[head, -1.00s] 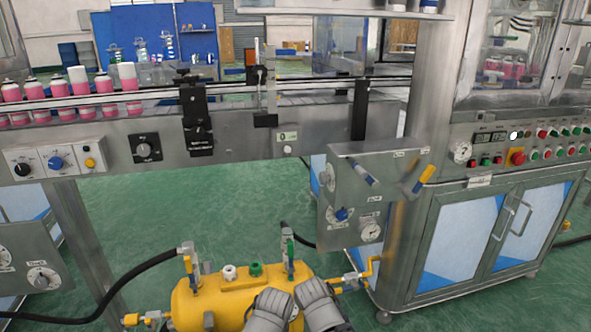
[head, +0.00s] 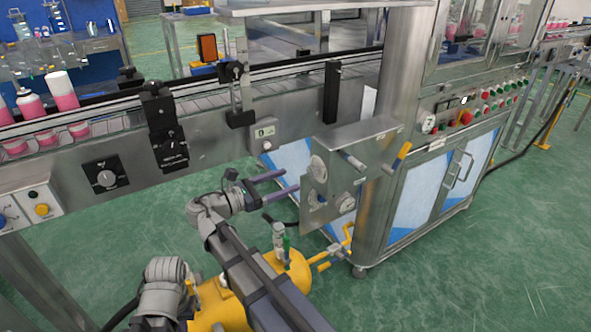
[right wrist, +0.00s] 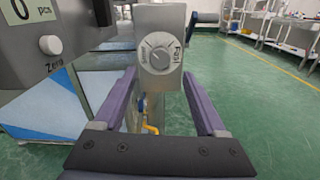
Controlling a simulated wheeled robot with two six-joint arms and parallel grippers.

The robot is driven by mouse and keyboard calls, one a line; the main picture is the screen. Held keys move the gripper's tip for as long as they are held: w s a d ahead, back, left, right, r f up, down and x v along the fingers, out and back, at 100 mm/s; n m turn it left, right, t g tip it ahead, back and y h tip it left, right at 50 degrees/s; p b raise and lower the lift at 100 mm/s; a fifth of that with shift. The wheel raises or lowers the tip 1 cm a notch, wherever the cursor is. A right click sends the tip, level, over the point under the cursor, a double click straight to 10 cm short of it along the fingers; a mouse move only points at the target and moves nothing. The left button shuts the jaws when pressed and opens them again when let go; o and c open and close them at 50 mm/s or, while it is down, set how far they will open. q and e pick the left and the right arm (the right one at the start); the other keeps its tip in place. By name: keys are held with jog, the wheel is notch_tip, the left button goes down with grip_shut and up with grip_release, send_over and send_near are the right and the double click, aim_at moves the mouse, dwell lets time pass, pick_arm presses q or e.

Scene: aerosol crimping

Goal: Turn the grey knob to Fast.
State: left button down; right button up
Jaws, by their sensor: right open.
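The grey knob (right wrist: 160,57) is round and sits on the narrow side face of a metal control box, below the box's top edge. In the right wrist view the "Fast" label is right of it, with smaller lettering on the left that I cannot read surely. Where its pointer stands is too small to tell. In the head view the knob (head: 318,168) is on the box's left side. My right gripper (head: 291,180) is open and empty, its two purple fingers pointing at that side, short of the knob. In the right wrist view the knob lies between the fingers, farther off. My left gripper is not in view.
The control box (head: 358,138) also carries a gauge and handles on its front. A conveyor (head: 215,138) with pink cans (head: 65,95) runs behind my arm. A yellow tank (head: 292,265) stands below. Green floor (head: 440,270) is clear at the right front.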

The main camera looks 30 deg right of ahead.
aim_at(310, 173)
jog(key=d, duration=0.7)
jog(key=shift+w+d, duration=0.3)
grip_shut()
dwell(0.4)
